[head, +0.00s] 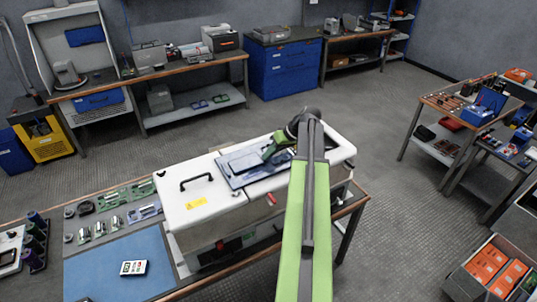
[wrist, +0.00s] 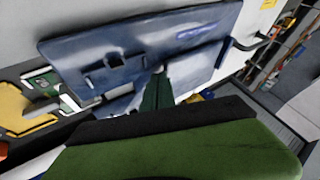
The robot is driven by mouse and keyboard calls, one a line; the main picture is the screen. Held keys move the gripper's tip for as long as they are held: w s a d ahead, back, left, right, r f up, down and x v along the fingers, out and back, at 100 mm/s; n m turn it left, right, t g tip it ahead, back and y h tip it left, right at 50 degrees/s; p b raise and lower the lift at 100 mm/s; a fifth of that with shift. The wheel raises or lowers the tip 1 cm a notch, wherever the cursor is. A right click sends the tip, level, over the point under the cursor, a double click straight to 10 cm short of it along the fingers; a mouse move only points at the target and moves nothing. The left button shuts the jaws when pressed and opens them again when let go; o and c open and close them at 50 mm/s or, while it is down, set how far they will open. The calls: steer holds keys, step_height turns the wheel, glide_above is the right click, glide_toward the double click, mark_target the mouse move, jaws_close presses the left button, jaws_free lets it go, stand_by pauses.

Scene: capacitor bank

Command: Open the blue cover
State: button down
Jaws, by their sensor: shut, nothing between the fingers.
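The blue cover (head: 236,172) is a flat, shiny panel on top of the white cabinet (head: 200,212), to the left of my arm in the head view. In the wrist view the cover (wrist: 140,52) lies slantwise across the upper half, with a small square cut-out at its left. My gripper (head: 270,152) is over the cover's right part in the head view. Its dark green fingers (wrist: 157,92) are together and empty at the cover's lower edge in the wrist view. I cannot tell whether they touch it or how far it is raised. My arm hides the cabinet's right part.
A black handle (head: 197,181) stands up from the cabinet top, left of the cover. A blue mat (head: 115,265) and several small parts lie on the bench at the left. Open floor (head: 410,230) lies to the right, before crates of orange boxes (head: 490,266).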

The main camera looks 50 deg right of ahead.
mark_target(278, 156)
steer(key=shift+s+d, duration=0.1)
steer(key=shift+d, duration=0.15)
steer(key=shift+d, duration=0.4)
steer(key=d, duration=0.3)
steer(key=shift+s+d+r, duration=0.1)
steer(key=shift+s+d, duration=0.1)
steer(key=shift+s, duration=0.15)
steer(key=p+v, duration=0.8)
steer(key=v, duration=0.2)
steer(key=shift+s+a, duration=0.2)
steer(key=shift+s, duration=0.05)
steer(key=shift+f, duration=0.2)
